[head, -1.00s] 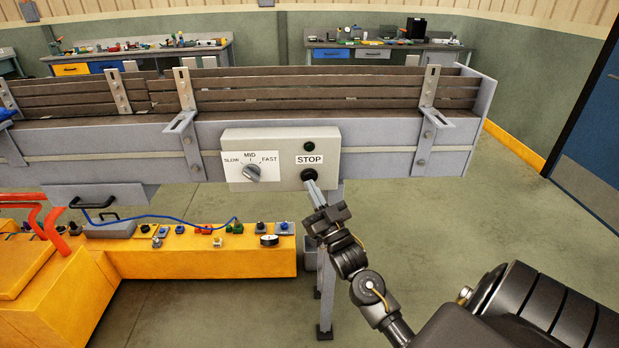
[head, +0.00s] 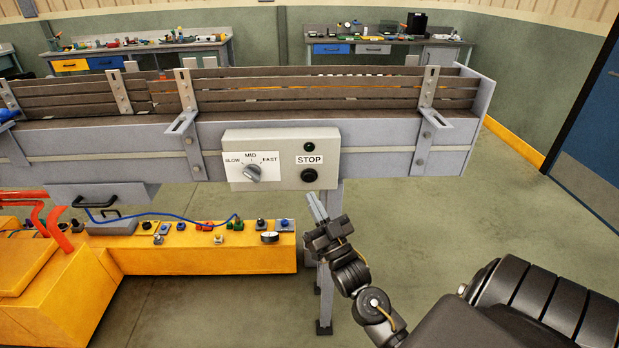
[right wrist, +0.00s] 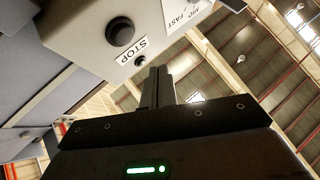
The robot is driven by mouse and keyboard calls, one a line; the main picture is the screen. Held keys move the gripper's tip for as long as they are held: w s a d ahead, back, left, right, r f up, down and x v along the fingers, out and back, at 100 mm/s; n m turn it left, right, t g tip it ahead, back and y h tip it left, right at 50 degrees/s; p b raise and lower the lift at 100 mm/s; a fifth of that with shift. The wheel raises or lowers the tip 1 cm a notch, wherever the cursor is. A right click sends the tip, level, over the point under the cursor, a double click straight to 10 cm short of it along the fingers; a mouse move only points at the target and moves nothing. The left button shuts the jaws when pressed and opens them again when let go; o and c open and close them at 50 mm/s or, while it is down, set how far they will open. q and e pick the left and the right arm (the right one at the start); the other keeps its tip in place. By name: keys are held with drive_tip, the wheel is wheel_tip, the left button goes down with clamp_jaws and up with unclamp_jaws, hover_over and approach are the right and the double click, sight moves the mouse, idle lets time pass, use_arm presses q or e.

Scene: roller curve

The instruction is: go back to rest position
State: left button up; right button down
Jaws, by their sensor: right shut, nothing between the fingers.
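My right gripper (head: 316,206) is shut and empty in the head view. It points up just below the control box (head: 235,180) on the conveyor's front and is apart from it. The box has a black button (head: 309,175) under the STOP label, a dark green lamp (head: 309,147) above it and a speed knob (head: 253,173) at the left, pointing near MID. In the right wrist view the shut fingers (right wrist: 159,75) stand clear of the black button (right wrist: 120,32). My left gripper is not in view.
The conveyor (head: 370,163) spans the view with slotted guide brackets. A yellow bench (head: 200,255) with small parts and a blue cable stands below left. Red tubing (head: 45,215) is at far left. Workbenches line the back wall. The floor (head: 470,230) at right is clear.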

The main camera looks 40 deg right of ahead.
idle(0.7)
wheel_tip(320, 180, down, 23)
drive_tip(key=w+g, duration=0.3)
drive_tip(key=g, duration=0.4)
drive_tip(key=s+a+f+n+g+y, duration=0.1)
drive_tip(key=s+a+f+g, duration=0.2)
drive_tip(key=f, duration=0.6)
drive_tip(key=s+f+g, duration=0.3)
drive_tip(key=s+f, duration=0.1)
drive_tip(key=f, duration=0.6)
drive_tip(key=s+a+f+n+g+y, duration=0.1)
drive_tip(key=s+a+f+g, duration=0.15)
drive_tip(key=s+f, duration=0.45)
drive_tip(key=s+a+f+g, duration=0.1)
drive_tip(key=s+f+g, duration=0.2)
drive_tip(key=s+f, duration=0.4)
drive_tip(key=s+a+f+g, duration=0.1)
drive_tip(key=s+f, duration=0.2)
drive_tip(key=s, duration=0.5)
drive_tip(key=s+a+f+n+g, duration=0.1)
drive_tip(key=s+a+f+g, duration=0.1)
drive_tip(key=s, duration=0.6)
drive_tip(key=s+a+f+g, duration=0.1)
drive_tip(key=s+f, duration=0.3)
drive_tip(key=s, duration=0.4)
drive_tip(key=shift+s+a+g+y, duration=0.2)
drive_tip(key=shift+s+g+y, duration=0.1)
drive_tip(key=shift+g, duration=0.45)
